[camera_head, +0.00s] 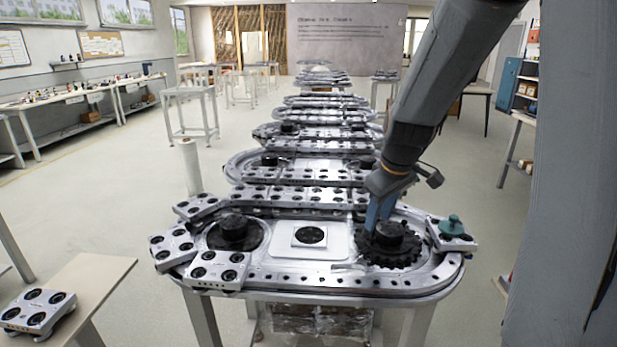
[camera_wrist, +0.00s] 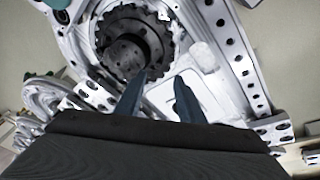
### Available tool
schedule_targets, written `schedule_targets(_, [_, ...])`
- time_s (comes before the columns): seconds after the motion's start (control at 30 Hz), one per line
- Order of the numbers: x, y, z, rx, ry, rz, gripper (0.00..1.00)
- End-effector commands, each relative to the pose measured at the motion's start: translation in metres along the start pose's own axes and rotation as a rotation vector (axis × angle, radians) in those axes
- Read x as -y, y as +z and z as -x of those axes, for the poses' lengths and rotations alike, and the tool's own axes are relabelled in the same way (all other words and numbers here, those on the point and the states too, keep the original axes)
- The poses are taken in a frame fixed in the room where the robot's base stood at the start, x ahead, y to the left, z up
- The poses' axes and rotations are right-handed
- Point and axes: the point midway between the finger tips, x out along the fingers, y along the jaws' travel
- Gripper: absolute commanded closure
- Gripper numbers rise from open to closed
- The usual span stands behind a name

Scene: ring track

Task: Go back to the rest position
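My gripper (camera_head: 377,215) hangs over the right end of the ring track (camera_head: 300,277), beside a black toothed wheel with a round hub (camera_head: 393,238). In the wrist view my gripper's two blue fingers (camera_wrist: 156,98) stand apart with nothing between them. The toothed wheel (camera_wrist: 125,50) lies just beyond the left finger in that view. From these views I cannot tell whether a fingertip touches the wheel. My dark arm comes down from the upper right in the head view.
Silver carriers with black discs (camera_head: 218,270) sit at the track's left end. A carrier with a green knob (camera_head: 451,228) sits at the right end. A wooden side table (camera_head: 92,275) bears another carrier (camera_head: 38,310).

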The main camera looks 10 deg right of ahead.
Motion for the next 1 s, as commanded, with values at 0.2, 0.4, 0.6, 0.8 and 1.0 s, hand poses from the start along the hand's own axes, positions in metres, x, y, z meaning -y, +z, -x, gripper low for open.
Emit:
schedule_targets(0.2, [0.066,0.031,-0.005,0.06,-0.039,-0.136,0.65])
schedule_targets(0.4, [0.141,0.085,-0.006,0.152,-0.059,-0.336,0.65])
schedule_targets(0.6, [0.174,0.115,-0.006,0.2,-0.054,-0.441,0.65])
schedule_targets(0.8, [0.175,0.115,-0.006,0.2,-0.054,-0.443,0.65])
schedule_targets(1.0, [0.175,0.115,-0.006,0.2,-0.054,-0.443,0.65])
